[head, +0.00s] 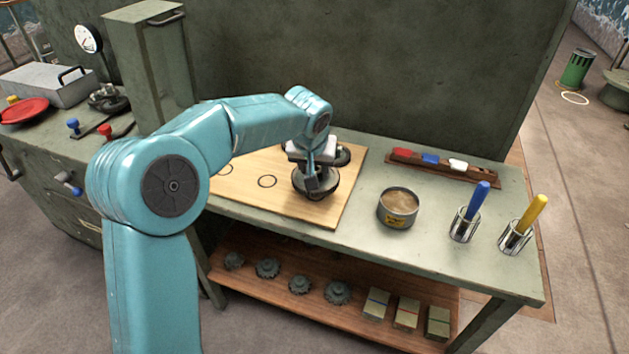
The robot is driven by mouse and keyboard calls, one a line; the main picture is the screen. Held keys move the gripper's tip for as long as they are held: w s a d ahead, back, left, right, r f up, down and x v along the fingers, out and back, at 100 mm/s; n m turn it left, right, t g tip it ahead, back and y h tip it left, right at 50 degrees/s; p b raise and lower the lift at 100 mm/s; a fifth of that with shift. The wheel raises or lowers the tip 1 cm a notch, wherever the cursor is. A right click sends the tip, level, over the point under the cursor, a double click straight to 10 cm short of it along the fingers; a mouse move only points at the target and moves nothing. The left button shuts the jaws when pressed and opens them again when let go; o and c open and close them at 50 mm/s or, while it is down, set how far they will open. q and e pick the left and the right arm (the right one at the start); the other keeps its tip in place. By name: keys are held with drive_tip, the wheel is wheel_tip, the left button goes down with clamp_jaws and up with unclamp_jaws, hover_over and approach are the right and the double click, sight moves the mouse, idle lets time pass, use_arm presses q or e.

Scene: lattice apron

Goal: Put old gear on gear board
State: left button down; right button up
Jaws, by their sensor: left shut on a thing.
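The gear board (322,219) is a pale wooden board on the grey-green bench, with dark ring outlines drawn on its left part. My left gripper (314,174) is over the board's right part, pointing down. It is shut on a dark metal gear (316,189), partly hidden by the fingers. I cannot tell whether this gear touches the board. Another dark round part (343,156) shows just behind the gripper, mostly hidden. My right gripper is not in view.
Right of the board stand an open tin (397,210), a can with a blue handle (464,226) and one with a yellow handle (515,238). A wooden rack (443,168) lies behind. Several gears (337,292) and boxes (407,313) sit on the lower shelf (262,294).

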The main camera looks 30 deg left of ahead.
use_arm(q)
wheel_tip(320, 180, down, 4)
drive_tip(key=shift+r, duration=0.2)
drive_tip(key=shift+f+b, duration=0.2)
drive_tip(key=shift+b, duration=0.2)
drive_tip(key=c, duration=0.6)
unclamp_jaws()
drive_tip(key=shift+s, duration=0.1)
